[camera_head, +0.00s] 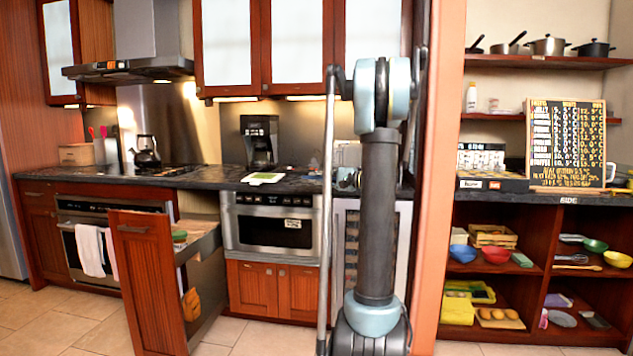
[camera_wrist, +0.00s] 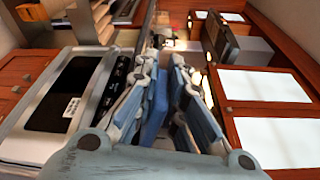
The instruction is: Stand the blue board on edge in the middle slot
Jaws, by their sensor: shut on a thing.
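In the wrist view, my gripper (camera_wrist: 162,68) has a flat blue board (camera_wrist: 157,108) between its fingers. The board stands roughly upright in the picture, and its lower end is hidden by the gripper body. In the head view my own arm stands in front of the counter and hides the gripper and the board. I cannot make out the middle slot in either view.
The dark counter (camera_head: 205,180) carries a coffee maker (camera_head: 259,141) and a white-and-green flat item (camera_head: 263,178). The microwave (camera_head: 272,232) sits below it. A tall pull-out drawer (camera_head: 149,275) stands open to its left. Shelves (camera_head: 535,203) with dishes are at right.

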